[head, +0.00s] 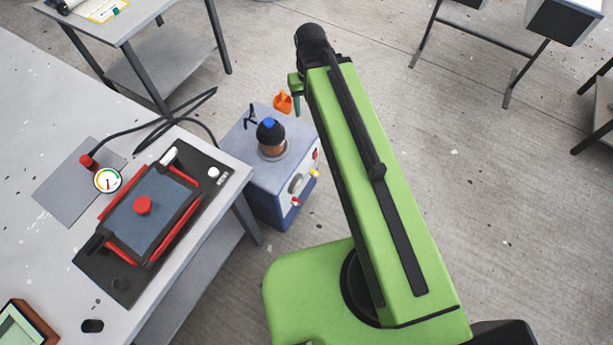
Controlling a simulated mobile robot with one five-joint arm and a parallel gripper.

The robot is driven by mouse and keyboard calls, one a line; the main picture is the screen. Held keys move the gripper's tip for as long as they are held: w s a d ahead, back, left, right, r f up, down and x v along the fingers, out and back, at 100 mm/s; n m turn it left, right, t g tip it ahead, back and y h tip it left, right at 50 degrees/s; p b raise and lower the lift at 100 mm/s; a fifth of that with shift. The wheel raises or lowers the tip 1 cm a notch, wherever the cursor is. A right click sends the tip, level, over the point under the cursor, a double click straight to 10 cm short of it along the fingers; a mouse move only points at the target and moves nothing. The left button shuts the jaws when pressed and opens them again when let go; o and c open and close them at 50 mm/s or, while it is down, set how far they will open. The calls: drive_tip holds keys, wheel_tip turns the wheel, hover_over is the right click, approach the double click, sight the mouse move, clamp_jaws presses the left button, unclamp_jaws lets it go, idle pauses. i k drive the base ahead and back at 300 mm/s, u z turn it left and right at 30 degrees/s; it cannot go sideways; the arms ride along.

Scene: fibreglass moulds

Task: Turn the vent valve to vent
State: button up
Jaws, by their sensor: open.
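No valve is labelled legibly, so I cannot tell which part is the vent valve. A red fitting (87,160) joins the black hose beside a round dial gauge (108,180) on the left table. A red knob (143,205) sits on the blue-grey panel within a red frame. Small red and yellow parts (295,202) show on the front of the blue pump unit (277,200). My gripper (289,98) is open, partly hidden by the end of my green arm, with orange at its tip. It appears over or near the pump's far right corner; its height is unclear.
The left table (55,120) holds the black base plate (205,197) and, at lower left, a device with a green screen (22,328). Black hoses (165,122) run towards the pump. Another table (125,25) stands behind. The floor (480,190) at right is open.

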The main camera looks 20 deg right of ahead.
sight(313, 172)
drive_tip(key=z, duration=0.1)
drive_tip(key=k, duration=0.6)
drive_tip(key=u, duration=2.8)
drive_tip(key=k, duration=1.45)
drive_tip(key=z, duration=0.15)
drive_tip(key=i, duration=0.75)
drive_tip(key=u, duration=0.05)
